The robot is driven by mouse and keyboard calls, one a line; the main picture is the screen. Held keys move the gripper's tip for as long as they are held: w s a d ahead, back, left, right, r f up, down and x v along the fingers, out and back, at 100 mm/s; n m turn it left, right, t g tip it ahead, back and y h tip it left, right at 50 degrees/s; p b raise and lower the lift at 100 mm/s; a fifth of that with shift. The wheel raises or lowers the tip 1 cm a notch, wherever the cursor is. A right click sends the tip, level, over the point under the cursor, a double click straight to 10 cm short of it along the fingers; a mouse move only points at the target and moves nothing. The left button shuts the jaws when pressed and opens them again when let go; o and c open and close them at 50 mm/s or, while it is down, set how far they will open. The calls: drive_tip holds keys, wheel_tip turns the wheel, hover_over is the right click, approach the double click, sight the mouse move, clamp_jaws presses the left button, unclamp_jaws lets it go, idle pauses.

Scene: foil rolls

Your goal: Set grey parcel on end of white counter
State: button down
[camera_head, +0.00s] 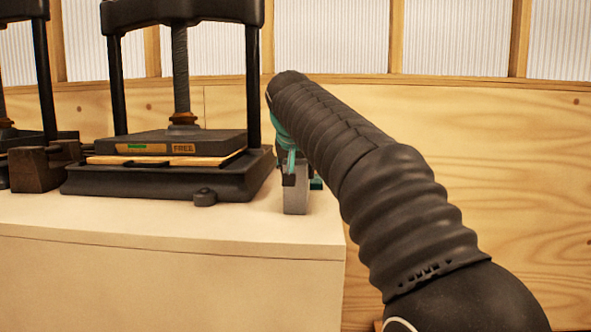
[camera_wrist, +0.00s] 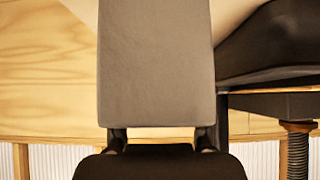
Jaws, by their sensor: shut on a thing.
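The grey parcel (camera_head: 295,202) is upright at the right end of the white counter (camera_head: 170,226). Its lower end appears over the counter top near the right edge. I cannot tell whether it touches the surface. My gripper (camera_head: 290,172) is shut on the parcel's upper part, and my dark arm hides part of the gripper. In the wrist view, the grey parcel (camera_wrist: 155,65) fills the upper middle, held between the two fingers of my gripper (camera_wrist: 162,139).
A black press (camera_head: 165,190) with a "FREE" label stands on the counter just left of the parcel. A second press (camera_head: 22,150) is at the far left. A plywood wall (camera_head: 480,170) runs behind. The counter's front strip is clear.

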drive_tip(key=shift+c, duration=2.2)
unclamp_jaws()
drive_tip(key=shift+o, duration=0.2)
